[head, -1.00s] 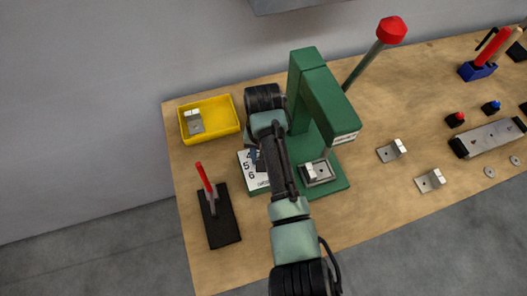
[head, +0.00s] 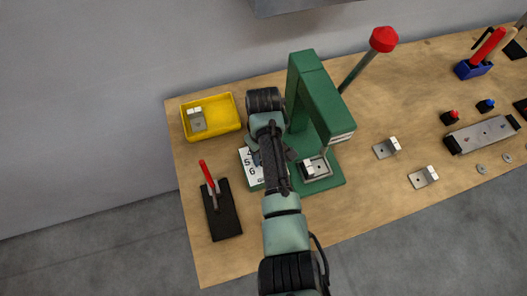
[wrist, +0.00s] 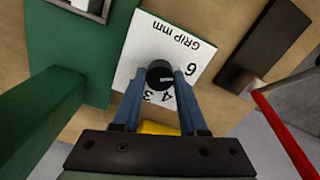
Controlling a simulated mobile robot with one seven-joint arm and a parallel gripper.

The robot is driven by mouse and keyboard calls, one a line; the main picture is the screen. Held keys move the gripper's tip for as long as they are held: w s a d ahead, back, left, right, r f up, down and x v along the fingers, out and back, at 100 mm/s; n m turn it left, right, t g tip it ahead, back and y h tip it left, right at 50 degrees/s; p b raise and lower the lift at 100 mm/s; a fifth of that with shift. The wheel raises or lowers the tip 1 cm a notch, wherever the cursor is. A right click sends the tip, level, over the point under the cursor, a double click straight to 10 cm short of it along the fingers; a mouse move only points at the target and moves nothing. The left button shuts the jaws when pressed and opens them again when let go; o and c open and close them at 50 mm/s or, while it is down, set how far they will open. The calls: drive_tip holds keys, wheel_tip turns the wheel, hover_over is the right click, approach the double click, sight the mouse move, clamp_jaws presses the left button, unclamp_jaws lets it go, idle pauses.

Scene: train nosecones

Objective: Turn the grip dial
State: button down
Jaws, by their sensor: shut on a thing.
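The grip dial is a black round knob (wrist: 160,76) on a white plate (wrist: 186,36) printed "GRIP mm" with numbers around it. In the wrist view my gripper (wrist: 160,82) has its two blue fingers on either side of the knob, shut on it. In the head view the plate (head: 247,174) lies beside the green press, and my arm hides the knob and most of my gripper.
A green press (head: 325,100) with a red-knobbed lever stands right of the plate, a metal bracket (head: 317,167) at its base. A yellow bin (head: 228,126) is behind left. A black toggle clamp base (head: 222,218) with a red handle is at left. Loose brackets (head: 422,178) lie at right.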

drive_tip(key=shift+n, duration=0.3)
drive_tip(key=shift+c, duration=2.2)
unclamp_jaws()
wheel_tip(320, 180, up, 13)
drive_tip(key=shift+w, duration=0.1)
